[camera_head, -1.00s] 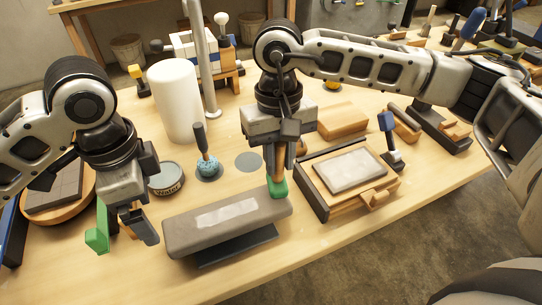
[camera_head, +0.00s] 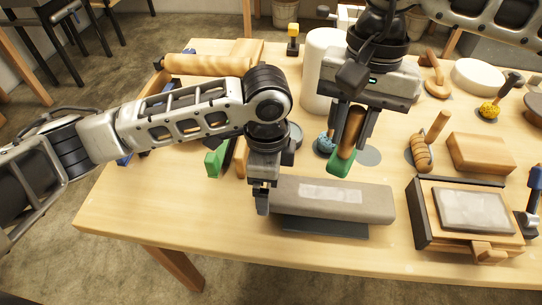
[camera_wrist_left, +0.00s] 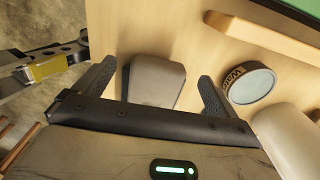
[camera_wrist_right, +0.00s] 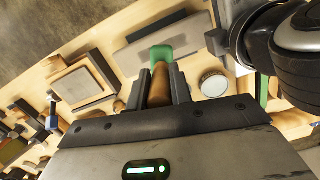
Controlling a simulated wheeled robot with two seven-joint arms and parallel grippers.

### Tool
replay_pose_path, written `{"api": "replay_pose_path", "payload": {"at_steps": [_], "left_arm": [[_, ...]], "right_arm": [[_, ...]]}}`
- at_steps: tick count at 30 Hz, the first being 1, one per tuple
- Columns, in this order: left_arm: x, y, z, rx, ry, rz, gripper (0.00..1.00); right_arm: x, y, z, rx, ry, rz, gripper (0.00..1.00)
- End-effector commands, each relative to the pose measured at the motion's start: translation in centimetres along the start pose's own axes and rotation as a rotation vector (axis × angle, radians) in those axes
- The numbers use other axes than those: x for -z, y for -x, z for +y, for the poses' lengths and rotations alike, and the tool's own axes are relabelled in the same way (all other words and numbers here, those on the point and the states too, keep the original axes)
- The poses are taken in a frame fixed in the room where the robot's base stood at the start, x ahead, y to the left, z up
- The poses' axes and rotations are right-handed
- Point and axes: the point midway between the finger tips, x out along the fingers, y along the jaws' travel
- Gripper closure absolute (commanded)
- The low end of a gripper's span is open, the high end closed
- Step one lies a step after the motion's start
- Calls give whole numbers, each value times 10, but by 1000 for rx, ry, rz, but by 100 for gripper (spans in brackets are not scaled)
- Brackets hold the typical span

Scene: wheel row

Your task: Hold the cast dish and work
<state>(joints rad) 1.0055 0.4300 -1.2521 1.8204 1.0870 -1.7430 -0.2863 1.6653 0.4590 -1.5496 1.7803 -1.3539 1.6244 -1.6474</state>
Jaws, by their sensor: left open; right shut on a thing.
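A long grey cast block (camera_head: 365,203) with a pale patch on top sits over a dark base (camera_head: 325,228) near the table's front edge. I take it for the cast dish. My left gripper (camera_head: 262,203) is open at its left end; in the left wrist view the grey end (camera_wrist_left: 150,82) shows between the spread fingers. I cannot tell whether they touch it. My right gripper (camera_head: 352,135) is shut on a wooden-handled tool with a green head (camera_head: 341,163), just behind the block. In the right wrist view the green head (camera_wrist_right: 160,53) overlaps the block's edge.
A framed wooden box with a pale slab (camera_head: 474,210) stands to the right. A green piece (camera_head: 215,162) is left, behind my left arm. The front-left table is clear.

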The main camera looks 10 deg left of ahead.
Motion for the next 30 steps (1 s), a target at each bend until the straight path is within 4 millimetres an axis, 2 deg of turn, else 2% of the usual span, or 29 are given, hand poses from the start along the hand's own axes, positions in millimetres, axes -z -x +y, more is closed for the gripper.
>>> {"api": "replay_pose_path", "payload": {"at_steps": [3, 7, 18, 19, 24, 26, 27, 30], "left_arm": [[0, -18, 0, -2, 1, -1, 4], [0, -30, 0, 0, 1, 0, 4], [0, -36, 0, 0, 0, 0, 4], [0, -36, 0, 0, 0, 0, 6], [0, -36, 0, 0, 0, 0, 54], [0, -36, 0, 0, 0, 0, 69], [0, -36, 0, 0, 0, 0, 40], [0, -36, 0, 1, 0, 0, 40]], "right_arm": [[0, 0, 0, 1, 0, 0, 100], [0, 0, 0, 1, 0, 0, 100], [0, 0, 0, 1, 0, 0, 100], [0, 0, 0, 1, 0, 0, 100], [0, 0, 0, 1, 0, 0, 100], [0, 0, 0, 1, 0, 0, 100], [0, 0, 0, 1, 0, 0, 100], [0, 0, 0, 1, 0, 0, 100]]}}
